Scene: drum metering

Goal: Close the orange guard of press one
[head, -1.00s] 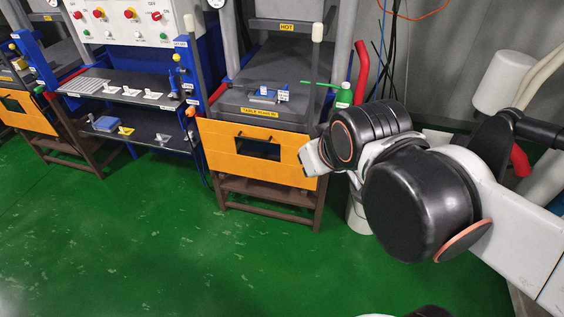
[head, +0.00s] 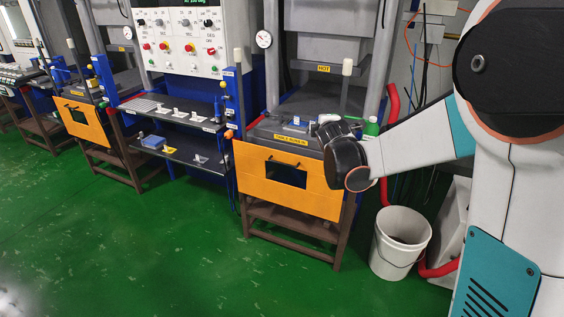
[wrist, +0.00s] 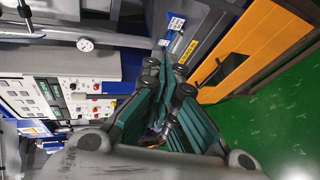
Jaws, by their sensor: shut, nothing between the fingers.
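The orange guard (head: 262,183) of the nearer press, with a dark window and a small handle, hangs upright at the front, below the press bed (head: 275,135). The space above the bed is uncovered. A second orange guard (head: 84,122) hangs on the press further left. I cannot read which press is number one. In the wrist view the nearer guard (wrist: 258,45) runs along the upper right, with its handle near my fingers. My gripper (wrist: 167,76) is shut and empty beside the bed's edge, apart from the guard as far as I can tell.
A control panel (head: 180,40) and shelves (head: 180,152) with small parts stand between the presses. A white bucket (head: 402,232) and a red hose (head: 440,270) stand right of the nearer press. Green floor in front is clear.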

